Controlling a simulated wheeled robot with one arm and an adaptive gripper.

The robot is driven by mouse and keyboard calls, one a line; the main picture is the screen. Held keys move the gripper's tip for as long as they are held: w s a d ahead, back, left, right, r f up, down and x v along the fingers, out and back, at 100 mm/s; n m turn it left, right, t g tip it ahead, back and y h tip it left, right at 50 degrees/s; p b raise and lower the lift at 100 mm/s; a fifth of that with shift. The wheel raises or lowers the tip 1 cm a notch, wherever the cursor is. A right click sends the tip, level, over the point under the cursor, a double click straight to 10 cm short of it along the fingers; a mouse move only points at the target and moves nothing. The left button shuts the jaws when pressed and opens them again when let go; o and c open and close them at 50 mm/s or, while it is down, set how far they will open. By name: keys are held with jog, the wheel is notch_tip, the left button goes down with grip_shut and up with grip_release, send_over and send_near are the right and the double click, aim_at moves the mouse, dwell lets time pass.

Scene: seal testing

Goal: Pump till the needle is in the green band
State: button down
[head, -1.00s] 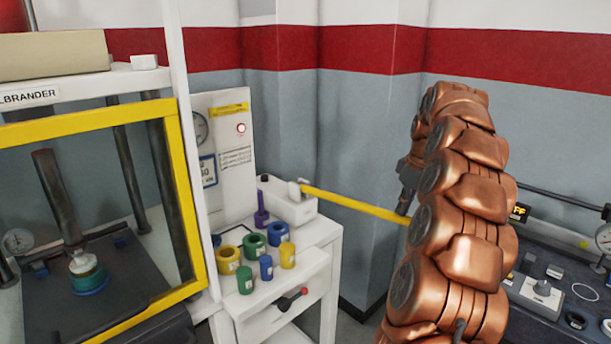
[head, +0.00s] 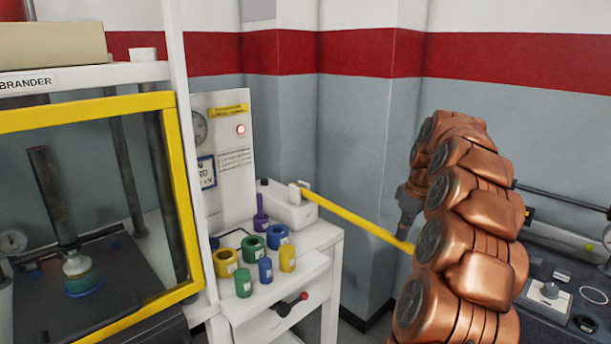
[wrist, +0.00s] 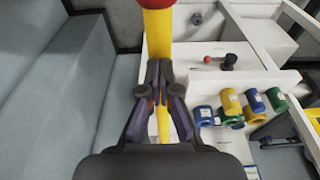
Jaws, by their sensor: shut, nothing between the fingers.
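The yellow pump lever (head: 350,216) runs from the white pump block (head: 287,208) on the side cabinet and slopes down to the right. In the wrist view the lever (wrist: 157,32) ends in a red knob (wrist: 157,3). My gripper (head: 407,228) is at the lever's far end, its outer part hidden behind my arm. In the wrist view my gripper (wrist: 160,66) is shut, its fingers lying over the lever, not around it. The round gauge (head: 199,128) on the white panel is partly hidden by the press frame; I cannot read its needle or green band.
A red lamp (head: 240,129) glows on the panel. Several coloured rings and cylinders, such as a green cylinder (head: 243,282), stand on the cabinet top. A yellow-framed press (head: 182,190) stands at left. A dark bench (head: 560,243) is at right.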

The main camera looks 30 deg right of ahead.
aim_at(402, 243)
jog(key=shift+s+b+x, duration=0.15)
jog(key=shift+b+x, duration=0.25)
jog(key=shift+x, duration=0.5)
jog(key=shift+s+b+x, duration=0.2)
jog(key=shift+b+x, duration=0.2)
jog(key=shift+x, duration=0.5)
jog(key=shift+d+f, duration=0.1)
jog(key=shift+d, duration=0.05)
jog(key=w+a+p+v, duration=0.1)
jog(key=p+v, duration=0.5)
jog(key=v, duration=0.7)
jog(key=shift+w+r+p, duration=0.4)
jog(key=shift+w, duration=0.55)
jog(key=shift+s+d+f+b+x, duration=0.15)
jog(key=shift+s+b+x, duration=0.35)
jog(key=shift+b+x, duration=1.2)
jog(key=shift+s+d+f+b+x, duration=0.15)
jog(key=shift+s+b+x, duration=0.5)
jog(key=shift+x, duration=2.05)
jog(key=shift+s+d+f+b+x, duration=0.15)
jog(key=shift+s+b+x, duration=0.2)
jog(key=shift+b+x, duration=1.4)
jog(key=shift+f+p, duration=0.35)
jog(key=shift+p, duration=0.15)
